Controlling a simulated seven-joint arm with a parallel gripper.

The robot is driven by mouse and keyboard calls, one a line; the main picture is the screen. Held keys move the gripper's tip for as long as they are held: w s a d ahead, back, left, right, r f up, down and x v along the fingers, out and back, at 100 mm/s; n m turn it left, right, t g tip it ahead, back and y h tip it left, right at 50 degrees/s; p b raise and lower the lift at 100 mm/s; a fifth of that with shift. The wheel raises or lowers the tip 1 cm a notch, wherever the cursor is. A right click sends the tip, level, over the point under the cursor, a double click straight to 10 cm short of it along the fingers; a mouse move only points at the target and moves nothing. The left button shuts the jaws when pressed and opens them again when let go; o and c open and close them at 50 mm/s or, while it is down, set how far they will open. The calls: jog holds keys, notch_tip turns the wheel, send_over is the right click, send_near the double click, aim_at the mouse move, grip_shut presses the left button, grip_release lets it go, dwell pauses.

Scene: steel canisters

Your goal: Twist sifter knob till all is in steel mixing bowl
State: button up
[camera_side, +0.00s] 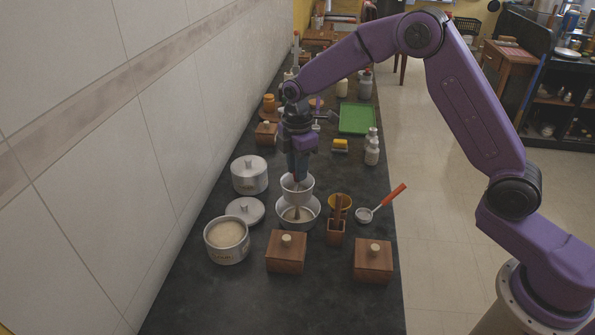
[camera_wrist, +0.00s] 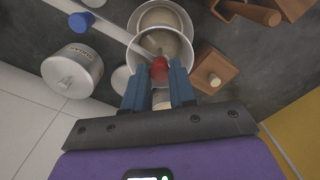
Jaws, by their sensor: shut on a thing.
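The sifter (camera_side: 297,189) is a light metal cup held upright over the steel mixing bowl (camera_side: 283,222). In the wrist view the sifter's rim (camera_wrist: 131,55) rings a pale inside, and the red knob (camera_wrist: 159,70) stands between my fingertips. The bowl (camera_wrist: 183,10) shows partly behind the sifter there, with pale material in it. My gripper (camera_side: 298,176) points down from above and is shut on the knob; in the wrist view my gripper (camera_wrist: 158,78) has a blue finger on each side of it. How much is left in the sifter is unclear.
An open canister of pale powder (camera_side: 227,240), a loose lid (camera_side: 245,210) and a lidded canister (camera_side: 249,176) stand left. Wooden boxes (camera_side: 286,253) (camera_side: 373,262) are in front. A wooden holder (camera_side: 335,232) and a red-handled strainer (camera_side: 381,203) lie right.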

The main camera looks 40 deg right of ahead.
jog(key=n, duration=0.8)
dwell(0.4)
jog(key=m, duration=1.1)
jog(key=o, duration=0.7)
jog(key=shift+r, duration=0.15)
jog(key=shift+r, duration=2.85)
